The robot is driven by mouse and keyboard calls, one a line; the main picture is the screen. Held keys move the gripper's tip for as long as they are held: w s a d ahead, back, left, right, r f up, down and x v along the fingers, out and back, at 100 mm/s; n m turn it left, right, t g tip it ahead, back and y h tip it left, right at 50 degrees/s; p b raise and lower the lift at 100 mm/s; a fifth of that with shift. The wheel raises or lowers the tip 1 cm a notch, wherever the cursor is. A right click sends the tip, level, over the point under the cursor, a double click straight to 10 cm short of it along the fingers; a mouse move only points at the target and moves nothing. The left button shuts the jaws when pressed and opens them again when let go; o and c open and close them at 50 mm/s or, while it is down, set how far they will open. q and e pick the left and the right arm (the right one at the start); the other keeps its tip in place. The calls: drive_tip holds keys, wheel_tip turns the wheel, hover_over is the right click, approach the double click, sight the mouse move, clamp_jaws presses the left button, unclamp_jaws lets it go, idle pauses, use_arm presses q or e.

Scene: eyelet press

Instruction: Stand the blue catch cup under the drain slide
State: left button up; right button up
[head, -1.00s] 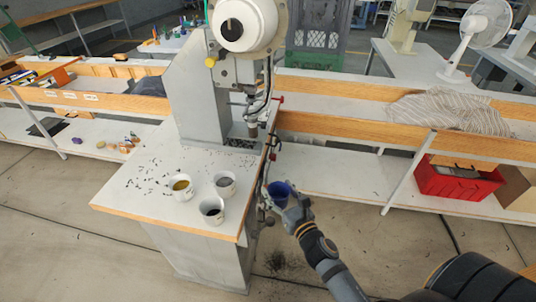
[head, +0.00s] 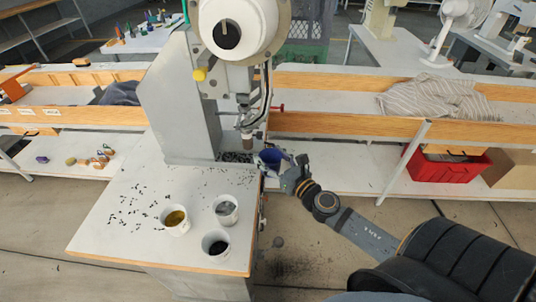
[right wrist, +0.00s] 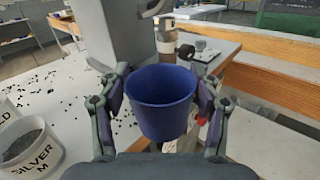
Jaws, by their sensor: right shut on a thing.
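The blue catch cup (head: 270,158) is upright in my right gripper (head: 286,168), at the right edge of the press table, close to the press head. In the right wrist view the blue cup (right wrist: 161,101) sits between the two fingers of my right gripper (right wrist: 160,105), which touch its sides; it looks empty as far as I see. The press (head: 236,70) stands behind, with its lower tool (head: 247,140) just left of the cup. I cannot make out the drain slide clearly. My left gripper is not in view.
Three white cups stand on the table: one with yellow bits (head: 175,222), one with silver bits (head: 226,210) and one with dark bits (head: 216,244). Small dark pieces are scattered on the tabletop (head: 120,235). A red crate (head: 448,172) sits on the shelf at the right.

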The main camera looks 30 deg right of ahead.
drive_tip(key=shift+w, duration=0.1)
drive_tip(key=shift+w+a+p, duration=0.15)
drive_tip(key=shift+w+p, duration=0.15)
drive_tip(key=shift+p, duration=0.2)
drive_tip(key=w+a+p, duration=0.1)
drive_tip(key=w+a, duration=0.1)
drive_tip(key=a, duration=0.1)
drive_tip(key=w+a+f+p, duration=0.1)
drive_tip(key=w+a+p, duration=0.1)
drive_tip(key=a, duration=0.2)
drive_tip(key=w+a+f+p, duration=0.1)
drive_tip(key=w+a, duration=0.2)
drive_tip(key=shift+a, duration=0.2)
drive_tip(key=shift+a+f+b, duration=0.15)
drive_tip(key=shift+f+b, duration=0.25)
drive_tip(key=shift+f, duration=0.3)
drive_tip(key=shift+f+b, duration=0.8)
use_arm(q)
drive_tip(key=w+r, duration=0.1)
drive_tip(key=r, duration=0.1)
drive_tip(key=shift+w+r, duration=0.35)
